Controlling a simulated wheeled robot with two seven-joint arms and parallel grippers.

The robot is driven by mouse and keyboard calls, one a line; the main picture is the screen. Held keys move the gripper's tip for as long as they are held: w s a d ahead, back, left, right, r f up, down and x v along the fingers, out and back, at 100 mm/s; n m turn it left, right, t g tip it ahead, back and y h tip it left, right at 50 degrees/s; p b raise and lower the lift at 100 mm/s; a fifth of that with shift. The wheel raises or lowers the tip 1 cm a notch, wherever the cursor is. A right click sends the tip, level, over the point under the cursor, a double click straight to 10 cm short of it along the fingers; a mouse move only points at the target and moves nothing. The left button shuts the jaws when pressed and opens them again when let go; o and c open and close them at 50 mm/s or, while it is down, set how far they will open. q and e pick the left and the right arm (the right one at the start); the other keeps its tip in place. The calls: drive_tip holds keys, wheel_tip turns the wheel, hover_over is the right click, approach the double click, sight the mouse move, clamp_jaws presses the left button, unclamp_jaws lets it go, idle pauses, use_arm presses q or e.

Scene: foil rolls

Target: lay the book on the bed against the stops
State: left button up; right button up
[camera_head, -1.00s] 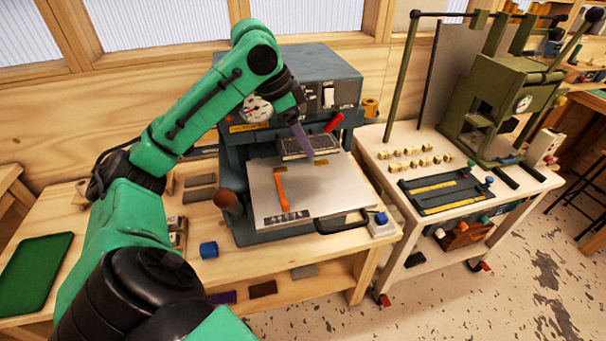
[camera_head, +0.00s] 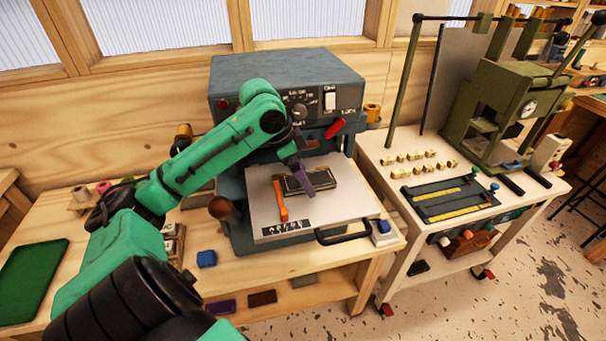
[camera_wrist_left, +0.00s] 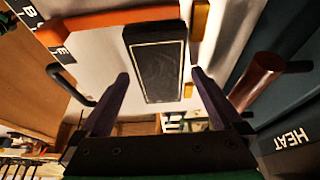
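The dark book with a pale border line (camera_head: 324,181) lies flat over the pale bed (camera_head: 355,205) of the press. It also shows in the left wrist view (camera_wrist_left: 157,62). Its left end is at the orange stop (camera_head: 282,202); its back edge is close beside two brass stops (camera_wrist_left: 200,18). I cannot tell whether it touches them. My left gripper (camera_head: 308,190) is over the book, its purple fingers spread. In the left wrist view the open fingertips (camera_wrist_left: 160,76) stand either side of the book's near end with gaps. My right gripper is not in view.
The blue-grey press head (camera_head: 285,85) stands behind the bed, with a red lever (camera_head: 335,128) at its right. A black handle (camera_head: 342,233) sticks out in front. A cart with green machinery (camera_head: 510,105) stands right.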

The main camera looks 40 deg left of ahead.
use_arm(q)
drive_tip(key=v, duration=1.2)
drive_tip(key=shift+b, duration=0.45)
